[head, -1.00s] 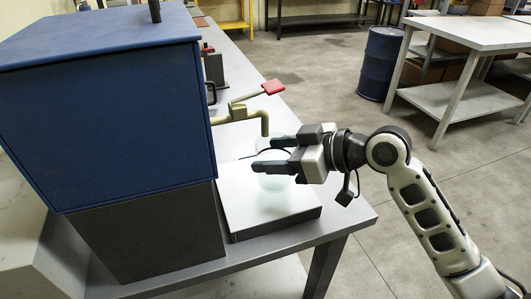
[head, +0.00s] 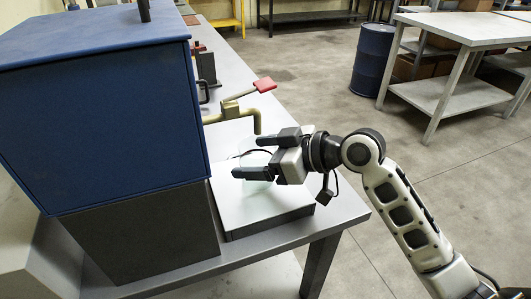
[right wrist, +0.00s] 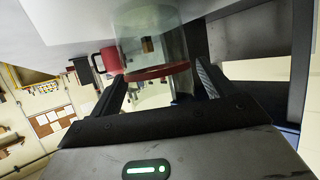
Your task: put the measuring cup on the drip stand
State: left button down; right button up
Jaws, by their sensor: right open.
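The measuring cup is see-through, faintly green glass (head: 254,158), between the fingers of my right gripper (head: 248,156) in the head view. In the right wrist view the glass cup (right wrist: 160,38) with a red band stands between the two dark fingers (right wrist: 162,90), which are spread with the cup between them. My right gripper is open. The flat, pale-topped block on the bench below, apparently the drip stand (head: 270,208), lies under the gripper. I cannot tell whether the cup's base touches it. My left gripper is not in view.
A brass tap (head: 236,114) with a red handle (head: 265,85) reaches over the block, close behind my gripper. A large blue cabinet (head: 95,110) stands left of the block. The grey bench (head: 335,208) has a narrow free edge at right.

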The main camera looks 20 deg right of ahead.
pick_arm(q)
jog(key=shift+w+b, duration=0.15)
jog(key=shift+b, duration=0.35)
pick_arm(e)
jog(key=v, duration=1.2)
jog(key=shift+s+r, duration=0.1)
jog(key=shift+s, duration=0.05)
